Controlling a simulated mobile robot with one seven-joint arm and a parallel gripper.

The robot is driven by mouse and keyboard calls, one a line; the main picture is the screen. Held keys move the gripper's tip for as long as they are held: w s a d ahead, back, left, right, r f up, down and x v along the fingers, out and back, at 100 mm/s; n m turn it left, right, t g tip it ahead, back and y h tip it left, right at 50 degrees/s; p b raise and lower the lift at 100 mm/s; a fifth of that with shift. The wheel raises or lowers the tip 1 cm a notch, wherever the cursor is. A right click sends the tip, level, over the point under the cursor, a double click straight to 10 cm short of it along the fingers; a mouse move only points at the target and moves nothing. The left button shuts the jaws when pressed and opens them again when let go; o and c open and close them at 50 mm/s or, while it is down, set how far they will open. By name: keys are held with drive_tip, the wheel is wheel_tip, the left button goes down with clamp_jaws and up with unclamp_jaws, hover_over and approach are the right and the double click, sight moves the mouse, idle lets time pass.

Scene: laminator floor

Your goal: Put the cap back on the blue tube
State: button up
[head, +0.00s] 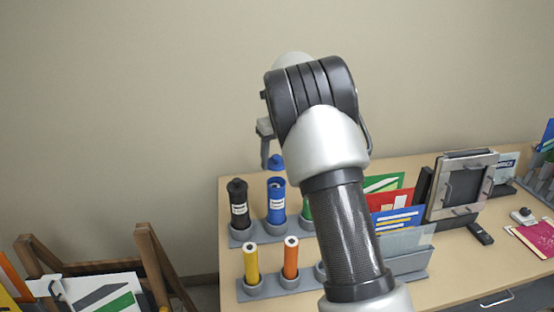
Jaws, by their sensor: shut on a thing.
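The blue tube (276,207) stands upright in a grey holder on the table in the head view. It has a white label, and its top is open. The blue cap (277,163) is a little above the tube's mouth, apart from it and roughly in line with it. My gripper (268,158) is shut on the cap and holds it from above. Only one finger shows clearly; the rest of the gripper is hidden behind my arm.
A black capped tube (238,205) stands just left. Yellow (251,264) and orange (290,258) tubes stand in front. A green tube (306,207) is partly hidden by my arm. A file rack (405,262) and a framed panel (463,186) stand right.

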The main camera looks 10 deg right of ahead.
drive_tip(key=b+x, duration=0.3)
drive_tip(key=x, duration=0.1)
drive_tip(key=shift+s+d+f+b, duration=0.1)
drive_tip(key=shift+s+d+b, duration=0.05)
drive_tip(key=shift+s+b, duration=0.25)
drive_tip(key=shift+x, duration=0.9)
drive_tip(key=shift+s+p, duration=0.15)
drive_tip(key=shift+p, duration=0.4)
idle(0.3)
drive_tip(key=shift+f+p, duration=0.2)
drive_tip(key=shift+p, duration=0.4)
idle(1.3)
drive_tip(key=o, duration=1.6)
